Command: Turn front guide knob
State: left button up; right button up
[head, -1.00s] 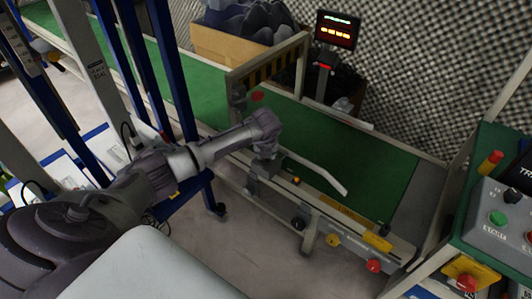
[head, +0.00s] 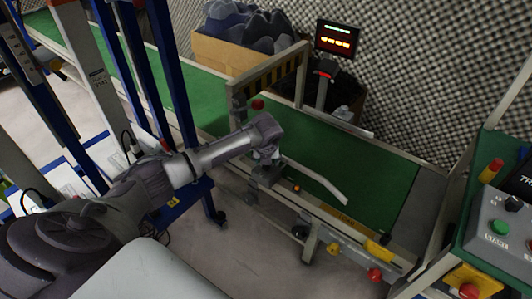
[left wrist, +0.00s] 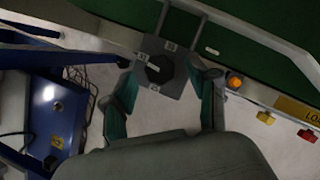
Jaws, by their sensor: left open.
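The front guide knob (left wrist: 159,68) is a dark, many-sided knob on a grey square plate with small labels, mounted at the near edge of the green conveyor. In the left wrist view my left gripper (left wrist: 165,85) is open, with one finger on each side of the knob's plate. I cannot tell whether the fingers touch it. In the head view my left gripper (head: 264,160) points down over the grey bracket (head: 268,176), and the knob is hidden there. My right gripper is not in view.
A pale guide rail (head: 318,182) curves over the green belt (head: 375,180). An orange button (left wrist: 234,82) sits right of the gripper, with yellow and red knobs (head: 375,274) farther along. A blue frame (head: 190,195) stands left. A control panel (head: 500,215) is at right.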

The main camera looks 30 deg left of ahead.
pick_arm(q)
jog(key=v, duration=1)
jog(key=shift+r, duration=0.2)
